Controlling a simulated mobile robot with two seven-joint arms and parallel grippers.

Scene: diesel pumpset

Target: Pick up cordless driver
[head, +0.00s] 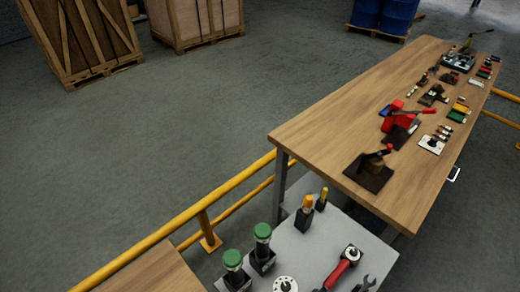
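No cordless driver can be told for certain in the head view, as the tools are small. One candidate is a dark and tan tool (374,161) with a red tip, on a black mat (366,178) at the near end of the wooden bench (310,128). Another is a red tool (395,118) with a red handle reaching right, on a dark pad behind it. A red-handled tool with a round grey head (341,268) lies on the grey table (300,243). Neither of my grippers is in view.
Green-topped cylinders (263,236) and yellow-handled tools (307,202) stand on the grey table. Yellow rails (190,213) run left of it and beyond the bench. Wooden crates (85,38) and blue drums (385,14) stand at the back. The left floor is clear.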

